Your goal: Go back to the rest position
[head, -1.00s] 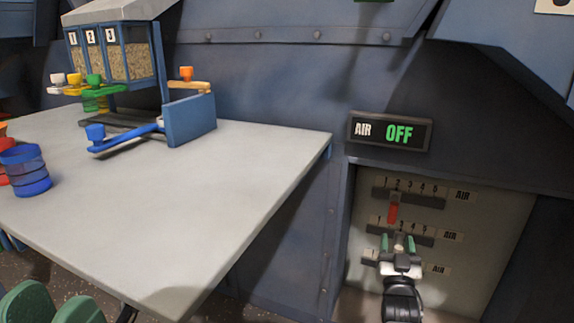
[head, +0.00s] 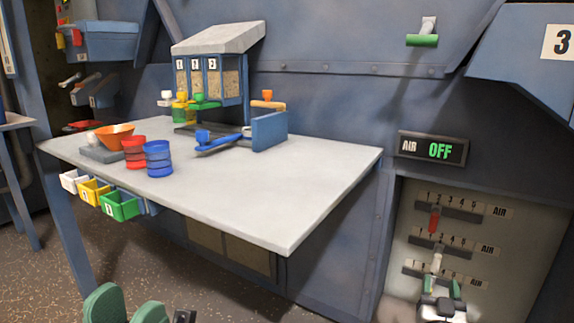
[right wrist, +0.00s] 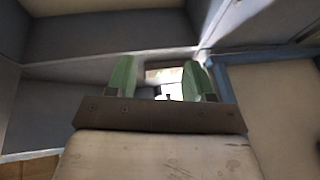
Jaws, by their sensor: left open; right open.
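My left gripper (head: 128,303) shows at the bottom edge of the head view, with two green fingers apart and nothing between them. My right gripper (head: 442,287) is in front of the lower part of the lever panel (head: 405,232) at the right, with its green fingers apart. In the right wrist view its two fingers (right wrist: 160,80) are open, with no object held between them. A red lever (head: 434,219) stands in the top slot. A pale lever (head: 437,262) shows just above the right gripper's fingers. The sign (head: 432,149) reads "AIR OFF".
A grey table (head: 300,200) fills the middle, its near corner between my grippers. The floor at lower left is clear.

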